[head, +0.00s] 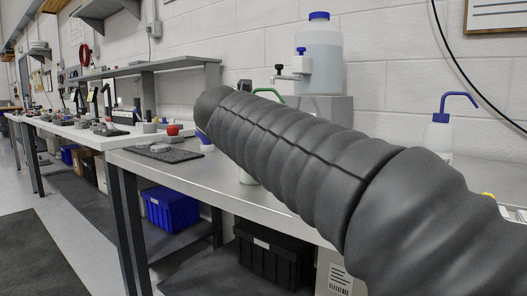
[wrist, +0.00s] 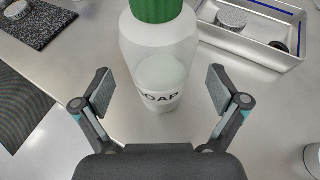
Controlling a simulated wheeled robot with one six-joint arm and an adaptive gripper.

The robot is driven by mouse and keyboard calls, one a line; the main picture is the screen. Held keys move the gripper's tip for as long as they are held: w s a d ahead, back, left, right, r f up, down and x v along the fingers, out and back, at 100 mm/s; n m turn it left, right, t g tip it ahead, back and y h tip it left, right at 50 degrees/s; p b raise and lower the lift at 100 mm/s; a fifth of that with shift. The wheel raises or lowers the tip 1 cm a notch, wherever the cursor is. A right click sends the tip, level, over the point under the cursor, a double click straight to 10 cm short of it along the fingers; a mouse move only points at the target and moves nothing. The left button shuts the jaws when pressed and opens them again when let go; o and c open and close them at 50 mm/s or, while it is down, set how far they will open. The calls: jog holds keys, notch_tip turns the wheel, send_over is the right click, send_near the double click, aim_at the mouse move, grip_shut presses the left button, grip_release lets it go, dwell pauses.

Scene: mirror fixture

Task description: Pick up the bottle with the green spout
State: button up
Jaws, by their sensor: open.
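The bottle with the green spout (wrist: 155,45) stands upright on the steel bench in the wrist view. It is whitish and translucent, has a green cap and bears the word SOAP; its top is cut off by the frame. My gripper (wrist: 160,92) is open, with one finger to the left of the bottle and one to the right, and I see gaps on both sides. In the head view the green spout (head: 268,92) shows above my arm, which hides most of the bottle and my gripper.
A metal tray (wrist: 210,30) with a grey disc is at the upper right. A speckled dark mat (wrist: 42,28) lies at the upper left. A blue-spout bottle (head: 438,138) stands right of my arm. A large blue-capped jug (head: 319,60) is behind. The bench's front edge is close.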

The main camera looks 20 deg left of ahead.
jog(key=x, duration=0.3)
jog(key=shift+r, duration=0.1)
jog(key=c, duration=0.9)
jog(key=shift+r, duration=0.1)
